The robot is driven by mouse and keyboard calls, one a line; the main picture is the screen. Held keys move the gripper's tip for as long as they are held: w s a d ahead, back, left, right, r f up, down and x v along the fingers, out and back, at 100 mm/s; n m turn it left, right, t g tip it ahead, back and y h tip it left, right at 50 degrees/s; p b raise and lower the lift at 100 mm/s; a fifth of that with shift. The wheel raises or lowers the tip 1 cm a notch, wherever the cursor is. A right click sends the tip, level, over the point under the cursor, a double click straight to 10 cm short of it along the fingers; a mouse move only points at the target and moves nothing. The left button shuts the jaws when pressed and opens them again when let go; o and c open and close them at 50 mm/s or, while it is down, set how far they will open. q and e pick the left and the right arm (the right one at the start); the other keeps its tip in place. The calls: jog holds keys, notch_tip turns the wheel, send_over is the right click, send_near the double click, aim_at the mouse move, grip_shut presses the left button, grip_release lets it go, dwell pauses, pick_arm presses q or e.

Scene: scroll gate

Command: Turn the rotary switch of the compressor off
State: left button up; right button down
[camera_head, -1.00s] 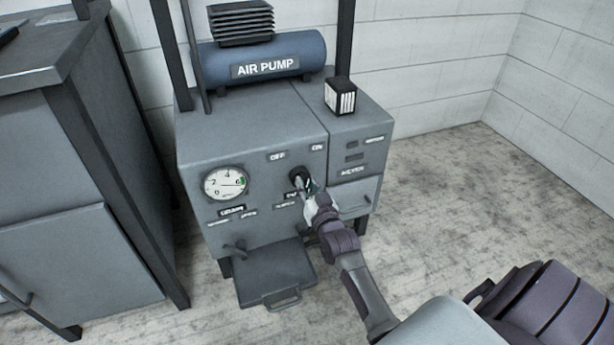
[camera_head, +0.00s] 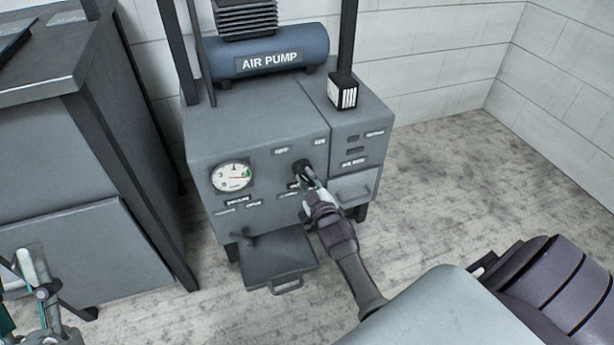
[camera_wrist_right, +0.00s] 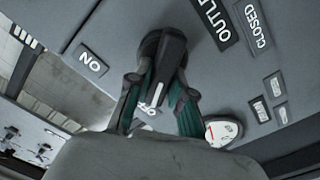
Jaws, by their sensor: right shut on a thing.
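The compressor (camera_head: 235,125) is a grey cabinet with a blue tank marked AIR PUMP (camera_head: 270,60) on top. Its black rotary switch (camera_head: 302,167) sits on the front panel below the OFF and ON labels. In the right wrist view the switch (camera_wrist_right: 165,55) has a black bar handle with a white line. My right gripper (camera_head: 308,180) is at the switch, and in the wrist view its two fingers (camera_wrist_right: 160,92) are closed on the handle from both sides. The OFF label is partly hidden behind the fingers there. My left gripper (camera_head: 40,290) shows at the lower left edge, its fingertips unclear.
A round pressure gauge (camera_head: 232,177) is left of the switch. An open tray-like flap (camera_head: 280,262) sticks out below the panel. A grey cabinet (camera_head: 75,200) stands at left. The floor (camera_head: 440,190) at right is clear.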

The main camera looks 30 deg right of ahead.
pick_arm(q)
jog(key=shift+w+f+g, duration=0.2)
jog(key=shift+w+g, duration=0.05)
jog(key=shift+g, duration=0.05)
pick_arm(e)
jog(key=shift+n, duration=0.3)
jog(key=c, duration=1)
grip_release()
jog(key=shift+c, duration=0.2)
jog(key=v, duration=1.2)
jog(key=shift+f, duration=0.1)
